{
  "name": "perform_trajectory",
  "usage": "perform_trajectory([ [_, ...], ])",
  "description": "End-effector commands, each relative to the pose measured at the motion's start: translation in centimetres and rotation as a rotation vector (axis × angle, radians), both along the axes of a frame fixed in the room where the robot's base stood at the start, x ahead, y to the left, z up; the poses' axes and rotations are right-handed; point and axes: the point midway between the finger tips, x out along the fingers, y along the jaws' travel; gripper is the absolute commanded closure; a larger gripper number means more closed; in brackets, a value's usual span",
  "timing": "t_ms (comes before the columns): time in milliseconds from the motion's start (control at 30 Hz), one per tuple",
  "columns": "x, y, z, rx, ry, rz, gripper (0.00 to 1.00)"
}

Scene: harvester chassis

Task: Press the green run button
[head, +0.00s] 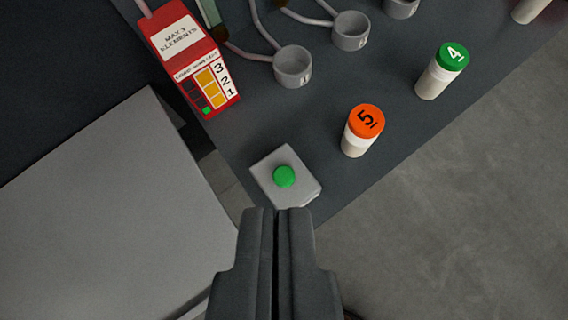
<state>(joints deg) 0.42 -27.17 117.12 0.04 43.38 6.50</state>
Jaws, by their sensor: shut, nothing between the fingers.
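The green run button (284,176) is a round green cap on top of a small light grey box (303,190). The box sits near the front corner of the dark table. My gripper (278,212) comes in from the bottom of the head view, its two dark fingers closed together with nothing between them. The fingertips appear just below the button in the picture and overlap the near edge of the box. I cannot tell how high they are above it or whether they touch it.
A red box (190,55) with numbered lights stands at the back left. An orange-capped vial marked 5 (363,130) and a green-capped vial marked 4 (442,71) stand to the right. Grey cups (293,67) line the back. A large grey panel (110,210) fills the left. The dark table (250,125) has bare room around the button box.

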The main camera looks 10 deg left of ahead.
Motion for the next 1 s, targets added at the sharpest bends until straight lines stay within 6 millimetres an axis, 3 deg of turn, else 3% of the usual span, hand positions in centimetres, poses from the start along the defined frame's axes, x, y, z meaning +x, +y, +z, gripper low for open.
perform_trajectory([
  [400,6.2,-0.2,-2.4,0.035,0.324,-0.045,1.0],
  [1000,13.0,-0.5,-6.0,0.062,0.752,-0.119,1.0],
])
